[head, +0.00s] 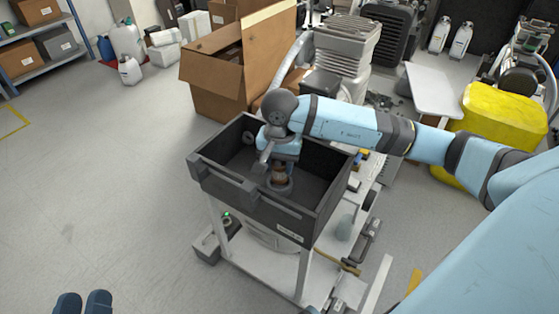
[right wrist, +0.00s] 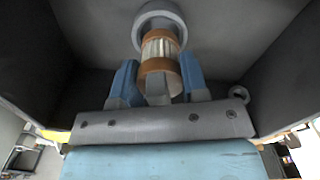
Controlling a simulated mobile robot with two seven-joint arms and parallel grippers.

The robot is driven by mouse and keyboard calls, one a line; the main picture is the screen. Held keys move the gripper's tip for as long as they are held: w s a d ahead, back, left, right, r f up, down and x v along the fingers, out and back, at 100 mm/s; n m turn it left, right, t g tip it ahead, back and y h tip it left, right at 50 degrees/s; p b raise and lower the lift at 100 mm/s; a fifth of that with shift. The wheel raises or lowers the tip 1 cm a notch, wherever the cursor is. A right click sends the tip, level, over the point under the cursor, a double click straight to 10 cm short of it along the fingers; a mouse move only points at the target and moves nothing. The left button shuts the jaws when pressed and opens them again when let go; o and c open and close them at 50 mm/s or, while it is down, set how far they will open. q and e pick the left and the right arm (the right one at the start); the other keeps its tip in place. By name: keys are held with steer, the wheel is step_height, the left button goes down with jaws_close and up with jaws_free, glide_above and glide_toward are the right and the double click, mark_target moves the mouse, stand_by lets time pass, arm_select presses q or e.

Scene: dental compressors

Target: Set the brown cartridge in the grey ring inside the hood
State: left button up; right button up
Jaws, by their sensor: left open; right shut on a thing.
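The brown cartridge (head: 279,176), with a pale ribbed middle (right wrist: 160,48), is upright inside the dark open-topped hood (head: 262,222). My right gripper (head: 281,160) reaches down into the hood and is shut on the cartridge; its blue fingers (right wrist: 160,82) are on either side of it in the right wrist view. The grey ring (head: 279,187) is on the hood floor at the cartridge's lower end, and it also shows in the right wrist view (right wrist: 158,13). The cartridge end lines up with the ring opening; I cannot tell how deep it sits. My left gripper (head: 84,299) is open and empty, low at left.
The hood walls stand close around my right gripper. A smaller grey ring (right wrist: 240,94) is at right in the wrist view. The hood is on a white cart (head: 265,268). An open cardboard box (head: 215,85) stands behind. The floor at left is clear.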

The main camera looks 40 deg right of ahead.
mark_target(279, 174)
arm_select(q)
steer(key=shift+f+g+b, duration=0.4)
steer(key=shift+f+g, duration=0.1)
steer(key=shift+f, duration=0.45)
arm_select(e)
steer(key=shift+f, duration=1.1)
arm_select(q)
steer(key=shift+w+f+b, duration=0.1)
steer(key=shift+f+b, duration=0.2)
steer(key=shift+f, duration=0.05)
steer(key=shift+f+b, duration=0.45)
steer(key=shift+b, duration=0.05)
arm_select(e)
steer(key=shift+f, duration=0.65)
steer(key=o, duration=0.6)
arm_select(q)
steer(key=shift+d, duration=0.1)
arm_select(e)
steer(key=shift+o, duration=0.2)
